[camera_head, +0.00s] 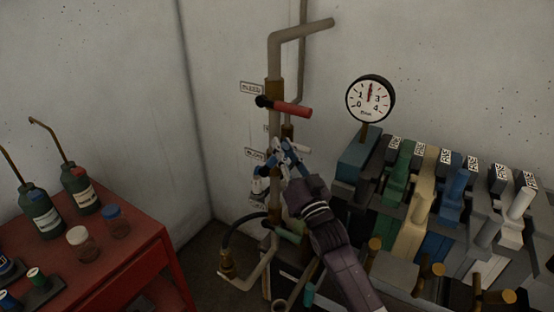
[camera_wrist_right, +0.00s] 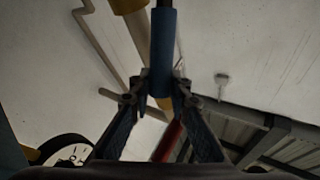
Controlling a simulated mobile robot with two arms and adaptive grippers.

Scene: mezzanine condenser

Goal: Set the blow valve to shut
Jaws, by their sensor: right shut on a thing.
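A pipe stand (camera_head: 274,60) rises in the corner with labelled valves on it. The upper valve has a red lever (camera_head: 290,107) pointing right and slightly down, beside a white label (camera_head: 251,88). Below it, my right gripper (camera_head: 287,152) is shut on a blue valve handle, which its fingers largely hide in the head view. In the right wrist view the blue handle (camera_wrist_right: 163,50) runs between the fingertips, and the red lever (camera_wrist_right: 168,142) shows beyond. A second label (camera_head: 254,155) sits beside the gripped valve. The label lettering is too small to tell which valve is the blow valve. My left gripper is out of view.
A round gauge (camera_head: 370,99) stands right of the pipes, above a bank of coloured levers (camera_head: 440,195). A red cart (camera_head: 120,262) with bottles and jars stands at left. A dark hose (camera_head: 238,232) bends below the valves. Walls close off the back.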

